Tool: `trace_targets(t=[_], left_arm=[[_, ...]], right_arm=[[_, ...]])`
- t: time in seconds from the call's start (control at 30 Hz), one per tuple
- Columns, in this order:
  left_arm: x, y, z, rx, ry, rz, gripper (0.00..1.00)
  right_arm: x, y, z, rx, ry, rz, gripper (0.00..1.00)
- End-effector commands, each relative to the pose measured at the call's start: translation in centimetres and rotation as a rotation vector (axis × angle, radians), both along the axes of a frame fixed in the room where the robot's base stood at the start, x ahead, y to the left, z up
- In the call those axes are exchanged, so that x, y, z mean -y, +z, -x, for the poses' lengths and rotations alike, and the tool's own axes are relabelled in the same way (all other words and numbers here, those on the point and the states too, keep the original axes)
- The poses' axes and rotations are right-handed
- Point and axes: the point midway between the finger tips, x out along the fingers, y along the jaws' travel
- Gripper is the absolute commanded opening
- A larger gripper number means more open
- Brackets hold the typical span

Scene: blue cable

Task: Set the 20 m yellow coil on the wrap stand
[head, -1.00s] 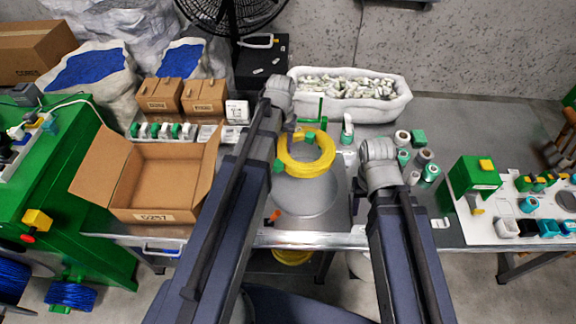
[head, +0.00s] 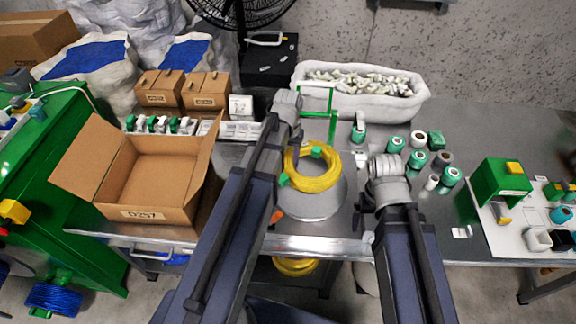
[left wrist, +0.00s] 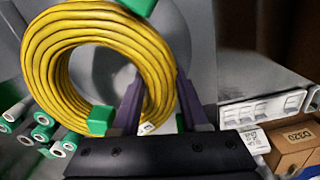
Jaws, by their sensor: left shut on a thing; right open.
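The yellow coil (head: 312,187) with green ties is in my left gripper (head: 297,147) in the head view. In the left wrist view the coil (left wrist: 52,95) shows as a ring, with the left gripper's fingers (left wrist: 158,100) closed at its near side. A round grey disc (head: 312,208) lies under and in front of the coil in the head view, with a green frame (head: 334,125) behind; they look like the wrap stand. I cannot tell whether the coil touches the disc. My right gripper (head: 358,192) is open and empty, right of the disc, its fingers partly hidden.
An open cardboard box (head: 150,214) stands at left. A white bin (head: 360,103) is at the back. Several green and white rolls (head: 419,160) stand right of the frame. A green device (head: 497,182) is further right. Another yellow coil (head: 295,267) lies below the table.

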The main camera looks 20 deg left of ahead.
Motion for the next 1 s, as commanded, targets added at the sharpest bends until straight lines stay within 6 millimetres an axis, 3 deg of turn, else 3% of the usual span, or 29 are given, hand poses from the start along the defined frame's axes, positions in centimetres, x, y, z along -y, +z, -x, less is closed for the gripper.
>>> trace_targets(t=[0.03, 0.47, 1.0], left_arm=[[-0.1, -1.1, 0.1, 0.0, 0.0, 0.001, 0.0], [-0.1, -1.7, 0.2, 0.0, 0.0, 0.001, 0.0], [-0.1, -6.1, 0.2, 0.0, 0.001, 0.001, 0.0]], right_arm=[[0.0, -1.1, 0.0, 0.0, 0.0, 0.0, 1.0], [0.0, -1.7, 0.0, 0.0, 0.0, 0.0, 1.0], [0.0, -6.1, 0.0, 0.0, 0.0, 0.0, 1.0]])
